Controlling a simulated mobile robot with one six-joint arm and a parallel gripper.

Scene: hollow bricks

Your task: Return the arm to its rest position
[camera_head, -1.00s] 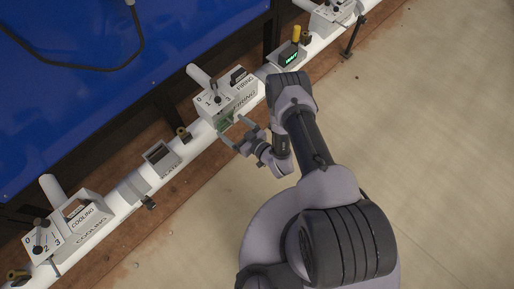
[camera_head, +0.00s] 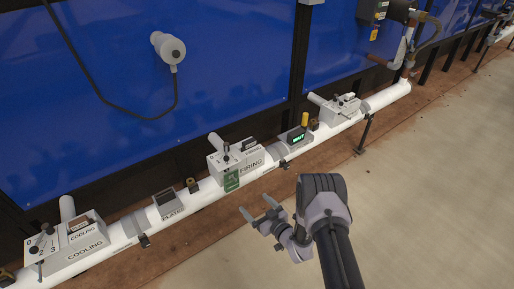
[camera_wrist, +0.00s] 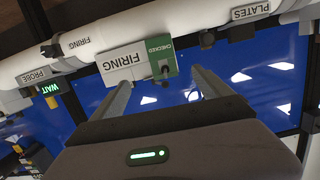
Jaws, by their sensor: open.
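My gripper (camera_head: 260,217) is open and empty in the head view, in front of the white pipe and apart from it. In the wrist view my gripper (camera_wrist: 158,82) shows its two grey fingers spread apart with nothing between them. The FIRING box (camera_head: 236,160) sits on the pipe with a dial and lever on top. A green tag marked CHECKED is on its front (camera_head: 231,181); the tag also shows in the wrist view (camera_wrist: 161,58), beside the FIRING label (camera_wrist: 122,63).
The white pipe (camera_head: 205,197) runs diagonally along the blue wall (camera_head: 230,60). It carries the COOLING box (camera_head: 85,240), a PLATES holder (camera_head: 168,203), a lit green display (camera_head: 297,138) and another box (camera_head: 340,108). The floor (camera_head: 420,190) at the right is clear.

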